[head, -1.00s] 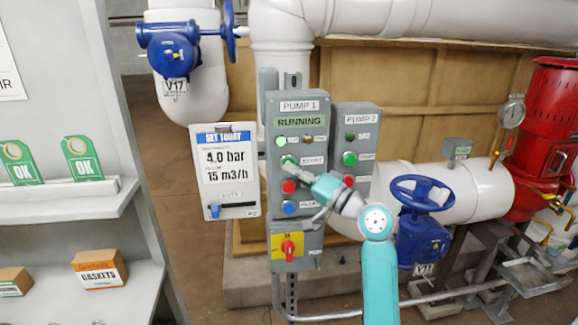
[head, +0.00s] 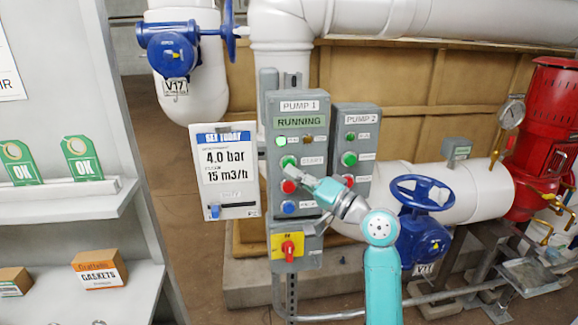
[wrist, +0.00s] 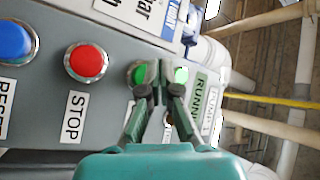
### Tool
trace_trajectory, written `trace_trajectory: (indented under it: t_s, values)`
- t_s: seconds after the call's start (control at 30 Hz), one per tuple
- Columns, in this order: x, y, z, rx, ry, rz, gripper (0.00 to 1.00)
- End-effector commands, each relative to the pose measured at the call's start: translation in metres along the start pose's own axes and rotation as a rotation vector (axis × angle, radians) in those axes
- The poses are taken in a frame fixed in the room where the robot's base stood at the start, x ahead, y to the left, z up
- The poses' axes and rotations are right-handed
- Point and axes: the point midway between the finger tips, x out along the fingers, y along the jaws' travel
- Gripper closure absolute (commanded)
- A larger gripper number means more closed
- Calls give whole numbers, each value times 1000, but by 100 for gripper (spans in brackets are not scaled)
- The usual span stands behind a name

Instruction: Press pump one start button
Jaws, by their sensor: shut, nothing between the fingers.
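The grey pump 1 panel (head: 272,182) stands upright, and its display (head: 299,121) reads RUNNING. Its green start button (head: 288,161) sits above the red stop button (head: 289,187) and the blue reset button (head: 289,207). My gripper (head: 288,170) is shut and empty, with its tip in front of the panel between the start and stop buttons. In the wrist view, the fingertips of my gripper (wrist: 157,92) lie beside the green start button (wrist: 140,73), one overlapping its edge. A gap between tip and panel seems present, but its size is unclear.
The pump 2 box (head: 367,117) is close on the right, with its own green button. A yellow and red switch (head: 288,248) is below. A blue valve wheel (head: 422,192) is right of my arm. A shelf (head: 70,205) fills the left.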

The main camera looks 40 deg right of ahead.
Motion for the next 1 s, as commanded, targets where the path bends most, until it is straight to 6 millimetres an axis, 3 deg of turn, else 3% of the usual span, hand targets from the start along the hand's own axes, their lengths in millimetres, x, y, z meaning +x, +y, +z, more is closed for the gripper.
trace_trajectory:
  t_s: [0.7,1.0]
  values:
    - [-32,-23,23,0,1,0,100]
    - [-35,-25,25,0,0,0,100]
